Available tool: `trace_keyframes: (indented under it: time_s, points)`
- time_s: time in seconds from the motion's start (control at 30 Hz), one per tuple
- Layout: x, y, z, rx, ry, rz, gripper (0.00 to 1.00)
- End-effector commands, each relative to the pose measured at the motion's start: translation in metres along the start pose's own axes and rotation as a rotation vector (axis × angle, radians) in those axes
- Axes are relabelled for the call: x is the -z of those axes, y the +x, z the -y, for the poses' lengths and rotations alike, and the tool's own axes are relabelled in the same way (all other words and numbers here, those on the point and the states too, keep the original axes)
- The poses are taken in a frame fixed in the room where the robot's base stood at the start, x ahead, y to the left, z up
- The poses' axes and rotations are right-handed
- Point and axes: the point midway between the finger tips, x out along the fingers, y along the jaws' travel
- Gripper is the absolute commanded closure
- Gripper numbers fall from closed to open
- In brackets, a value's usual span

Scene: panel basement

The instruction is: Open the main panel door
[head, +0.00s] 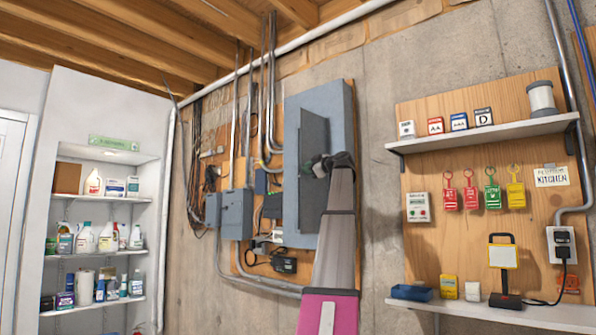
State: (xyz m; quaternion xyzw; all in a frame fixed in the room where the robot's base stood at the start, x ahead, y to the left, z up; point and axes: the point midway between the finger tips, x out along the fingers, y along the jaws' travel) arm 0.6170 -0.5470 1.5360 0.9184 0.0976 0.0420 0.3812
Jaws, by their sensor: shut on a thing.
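The main panel (292,215) is a tall grey metal box on the plywood-backed wall, near the middle of the head view. Its door (313,140) is a darker grey sheet that appears to stand at a slight angle to the box. My gripper (318,166) is at the middle height of the door, shut on it near its right side. The exact part between the fingers, such as a handle or the edge, is hidden by the gripper. My arm comes up from below and covers the lower right of the panel.
Smaller grey boxes (236,214) with conduits and cables sit left of the panel. A shelf of bottles (100,240) stands further left. On the right, a plywood board (445,240) holds coloured tags, and a lower shelf (510,315) juts out. Bare concrete lies between the panel and board.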

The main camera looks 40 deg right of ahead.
Motion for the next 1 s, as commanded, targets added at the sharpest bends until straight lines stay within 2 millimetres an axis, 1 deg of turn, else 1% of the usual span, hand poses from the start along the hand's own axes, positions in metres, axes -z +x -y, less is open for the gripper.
trace_keyframes:
  time_s: [0.03, 0.2, 0.43, 0.7, 1.0]
  points:
    - [-0.005, -0.009, -0.003, 0.032, 0.002, -0.025, 1.0]
    - [-0.009, -0.031, -0.008, 0.127, 0.001, -0.121, 1.0]
    - [-0.016, -0.053, -0.013, 0.222, 0.002, -0.214, 1.0]
    - [-0.019, -0.064, -0.016, 0.276, 0.003, -0.267, 1.0]
    - [-0.02, -0.066, -0.016, 0.287, 0.002, -0.276, 1.0]
